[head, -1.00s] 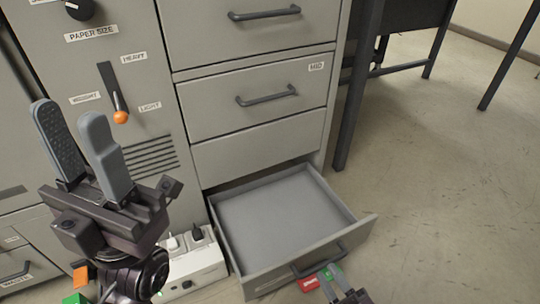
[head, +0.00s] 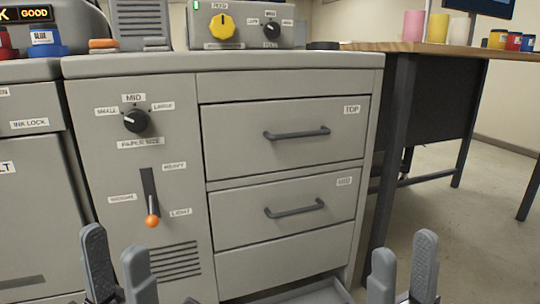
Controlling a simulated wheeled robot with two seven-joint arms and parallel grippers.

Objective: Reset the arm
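My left gripper (head: 119,266) is at the lower left of the head view, in front of the grey cabinet. Its two grey fingers stand upright and apart, with nothing between them. My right gripper (head: 403,270) is at the lower right, in front of the cabinet's right edge and the floor beside it. Its fingers also point up, apart and empty. Most of both arms is below the picture. The bottom drawer (head: 309,295) stands open at the lower edge, mostly cut off.
The cabinet has a TOP drawer (head: 287,133) and a MID drawer (head: 285,211), both shut. A weight lever (head: 152,219) with an orange knob and a paper size dial (head: 136,121) are on its left panel. A wooden table (head: 440,48) stands at right. Floor at right is clear.

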